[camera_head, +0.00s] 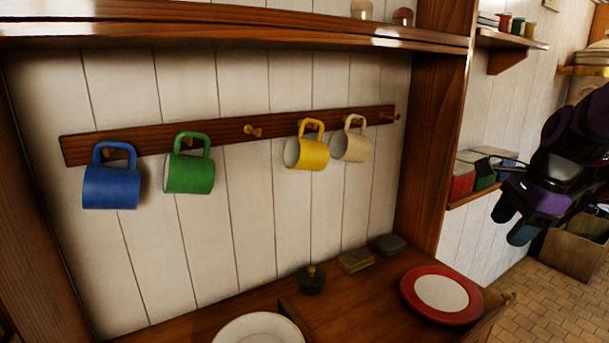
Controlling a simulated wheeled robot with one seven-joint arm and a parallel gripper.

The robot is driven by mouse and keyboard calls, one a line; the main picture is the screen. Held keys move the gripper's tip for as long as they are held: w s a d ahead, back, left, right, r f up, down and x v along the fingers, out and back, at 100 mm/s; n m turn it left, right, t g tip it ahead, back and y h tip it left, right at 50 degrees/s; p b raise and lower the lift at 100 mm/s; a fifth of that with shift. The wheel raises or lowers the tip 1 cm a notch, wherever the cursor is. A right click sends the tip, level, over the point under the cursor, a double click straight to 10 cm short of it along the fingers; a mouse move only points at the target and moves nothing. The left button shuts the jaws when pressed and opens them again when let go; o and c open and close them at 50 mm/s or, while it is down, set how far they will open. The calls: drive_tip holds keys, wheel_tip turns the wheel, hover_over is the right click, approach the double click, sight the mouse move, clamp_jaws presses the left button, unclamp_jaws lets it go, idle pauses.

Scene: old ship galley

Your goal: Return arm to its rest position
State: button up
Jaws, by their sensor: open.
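My gripper (513,221) is at the right side of the view, at the end of my dark arm with purple parts. Its two fingers point down and to the left, apart from each other, with nothing seen between them. It is clear of the cupboard and the mugs. On the wooden peg rail (228,133) hang a blue mug (111,187), a green mug (190,174), a yellow mug (307,153) and a cream mug (351,146). The peg (253,131) between the green and yellow mugs is bare.
Below the rail, the wooden counter (345,308) holds a white plate (258,328), a red-rimmed plate (441,295) and a small dark lidded pot (312,280). A wall shelf (470,193) with coloured boxes is behind my gripper. A cardboard box (574,249) stands on the tiled floor.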

drive_tip(key=s+a+r+n+t+h, duration=0.1)
drive_tip(key=s+a+r+n, duration=0.2)
drive_tip(key=s+n, duration=0.5)
drive_tip(key=s+a+r+n+t+h, duration=0.1)
drive_tip(key=s+a+r+n, duration=0.2)
drive_tip(key=s+n, duration=0.6)
drive_tip(key=shift+s+a+r+n+t, duration=0.15)
drive_tip(key=shift+a+r+n+t, duration=0.35)
drive_tip(key=shift+n, duration=0.5)
drive_tip(key=shift+d+r, duration=0.1)
